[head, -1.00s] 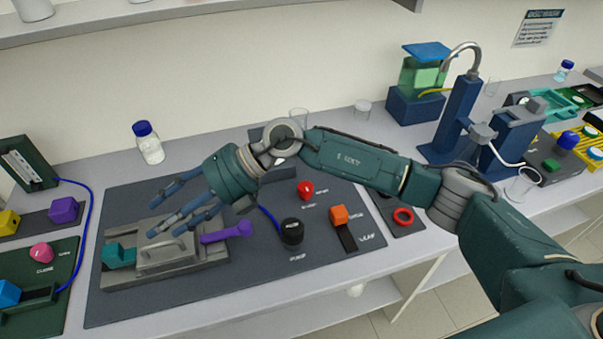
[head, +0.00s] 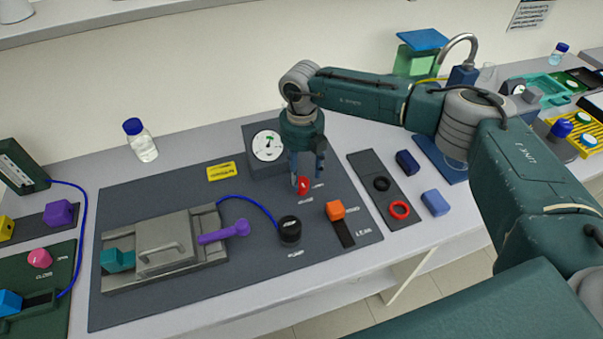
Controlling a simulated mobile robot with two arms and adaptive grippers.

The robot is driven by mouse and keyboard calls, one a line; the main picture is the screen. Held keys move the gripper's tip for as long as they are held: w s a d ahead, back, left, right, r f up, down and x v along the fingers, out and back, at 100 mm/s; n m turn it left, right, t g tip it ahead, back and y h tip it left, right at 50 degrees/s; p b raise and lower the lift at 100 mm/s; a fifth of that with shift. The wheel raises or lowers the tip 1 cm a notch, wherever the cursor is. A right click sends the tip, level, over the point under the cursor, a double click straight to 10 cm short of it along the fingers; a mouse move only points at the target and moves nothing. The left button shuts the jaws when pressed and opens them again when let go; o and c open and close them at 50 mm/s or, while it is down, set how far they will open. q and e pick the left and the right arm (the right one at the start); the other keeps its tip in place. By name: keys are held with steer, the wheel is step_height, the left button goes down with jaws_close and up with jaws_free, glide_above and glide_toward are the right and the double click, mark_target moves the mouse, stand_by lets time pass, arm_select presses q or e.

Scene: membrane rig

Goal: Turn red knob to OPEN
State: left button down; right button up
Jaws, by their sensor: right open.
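The red knob (head: 303,186) sits on the dark grey rig panel (head: 180,312), just in front of the round dial gauge (head: 267,146). Small white lettering lies beside it, too small to read surely. My right gripper (head: 306,178) points down right over the red knob, its fingers open and close around or just above it. The fingers partly hide the knob, and I cannot tell whether they touch it. My left gripper is not in view.
A grey lidded cell (head: 168,246) with a purple handle (head: 224,232) is at left. A blue-capped bottle (head: 141,141) stands behind.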

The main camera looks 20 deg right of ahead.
mark_target(302, 181)
step_height(302, 181, down, 3)
steer(key=shift+a+r+p, duration=0.1)
steer(key=shift+r+p, duration=0.05)
steer(key=shift+p, duration=0.2)
steer(key=shift+c, duration=0.6)
